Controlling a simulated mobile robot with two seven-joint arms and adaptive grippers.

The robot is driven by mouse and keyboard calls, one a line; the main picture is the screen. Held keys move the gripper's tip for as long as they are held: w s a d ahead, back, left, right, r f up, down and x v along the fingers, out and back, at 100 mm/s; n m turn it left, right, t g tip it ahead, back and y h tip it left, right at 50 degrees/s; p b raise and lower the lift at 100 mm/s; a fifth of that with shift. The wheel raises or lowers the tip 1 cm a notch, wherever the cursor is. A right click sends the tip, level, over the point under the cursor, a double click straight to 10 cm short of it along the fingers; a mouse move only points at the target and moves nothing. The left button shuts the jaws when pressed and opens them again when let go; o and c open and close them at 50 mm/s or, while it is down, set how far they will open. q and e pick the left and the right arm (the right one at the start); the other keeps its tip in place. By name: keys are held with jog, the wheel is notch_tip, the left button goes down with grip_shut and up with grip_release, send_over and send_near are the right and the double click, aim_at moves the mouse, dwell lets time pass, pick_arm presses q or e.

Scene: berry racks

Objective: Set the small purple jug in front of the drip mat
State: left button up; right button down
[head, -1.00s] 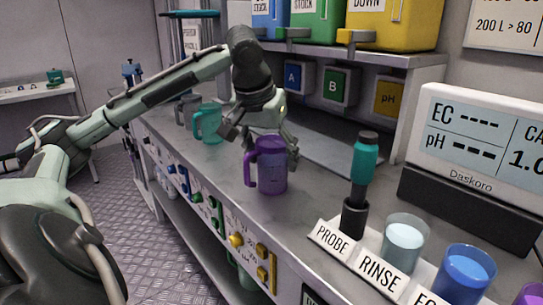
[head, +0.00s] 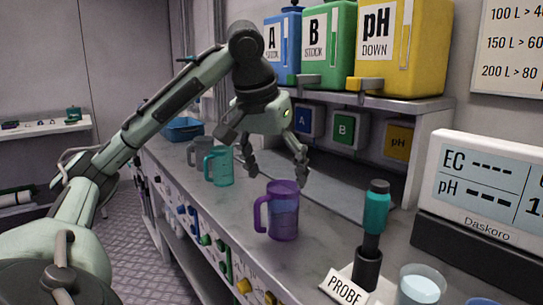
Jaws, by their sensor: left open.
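The small purple jug (head: 284,214) stands upright on the grey bench top, near its front edge, with its handle to the left. A flat grey mat (head: 335,188), which looks like the drip mat, lies behind it under the shelf; the jug stands in front of it, apart from it. My left gripper (head: 277,168) is open and empty, just above and behind the jug, with its fingers spread and pointing down. The gripper and jug hide part of the mat. My right gripper is not in view.
A teal jug (head: 219,167) and a grey jug (head: 201,151) stand farther back to the left. A probe in its holder (head: 367,267), a beaker (head: 419,285) and a meter display (head: 480,190) stand at right. Stock containers (head: 327,45) fill the shelf above.

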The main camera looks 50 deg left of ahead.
pick_arm(q)
jog(key=shift+v, duration=1.85)
